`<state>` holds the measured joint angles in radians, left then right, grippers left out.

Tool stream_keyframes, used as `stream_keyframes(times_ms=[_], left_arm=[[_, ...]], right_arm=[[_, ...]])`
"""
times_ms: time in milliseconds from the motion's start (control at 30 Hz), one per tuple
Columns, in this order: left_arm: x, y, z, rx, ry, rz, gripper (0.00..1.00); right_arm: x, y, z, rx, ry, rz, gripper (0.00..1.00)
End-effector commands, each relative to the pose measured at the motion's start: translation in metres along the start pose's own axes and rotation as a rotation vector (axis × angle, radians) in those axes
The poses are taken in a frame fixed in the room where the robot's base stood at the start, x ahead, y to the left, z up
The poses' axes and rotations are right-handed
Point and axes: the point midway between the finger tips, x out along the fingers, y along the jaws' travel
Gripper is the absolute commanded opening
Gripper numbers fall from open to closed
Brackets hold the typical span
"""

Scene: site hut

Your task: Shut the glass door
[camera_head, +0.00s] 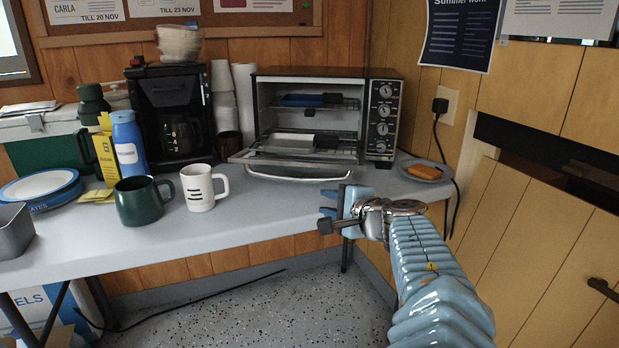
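The glass door (262,159) of the toaster oven (310,73) is hinged down, lying nearly level out over the counter with its metal handle (290,178) at the front. The oven's inside is exposed.
A blue item (302,100) lies on the oven's upper rack. A plate with an orange block (428,172) sits right of the oven. A white mug (203,190), a green mug (140,202) and a coffee maker (172,115) stand on the left. The counter (265,215) before the door is clear.

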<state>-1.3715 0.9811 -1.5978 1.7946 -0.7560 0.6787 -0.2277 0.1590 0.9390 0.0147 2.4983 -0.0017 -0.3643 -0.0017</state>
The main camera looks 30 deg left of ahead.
Motion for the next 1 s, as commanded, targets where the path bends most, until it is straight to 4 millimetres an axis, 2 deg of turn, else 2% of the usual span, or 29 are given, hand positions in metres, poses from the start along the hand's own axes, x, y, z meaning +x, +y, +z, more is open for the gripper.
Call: stream_keyframes(times_ms=[67,167,267,700,833,1000], left_arm=[[-0.011,-0.015,0.006,-0.011,-0.006,-0.033,0.28],[-0.009,-0.022,0.009,-0.014,-0.014,-0.045,0.28],[0.005,-0.022,0.01,-0.014,-0.017,-0.043,0.28],[0.101,-0.025,0.011,-0.014,-0.014,-0.041,0.28],[0.117,-0.026,0.011,-0.014,-0.013,-0.042,0.28],[0.124,-0.026,0.011,-0.014,-0.011,-0.042,0.28]], right_arm=[[0.001,0.001,0.0,0.002,0.0,0.001,0.0],[0.001,0.002,0.0,0.003,0.001,0.002,0.0],[0.001,0.002,0.0,0.003,0.001,0.002,0.0],[0.0,0.001,0.0,0.002,0.0,0.001,0.0],[-0.001,0.0,0.0,0.002,0.0,0.001,0.0],[-0.001,0.0,0.0,0.002,-0.001,0.0,0.0]])
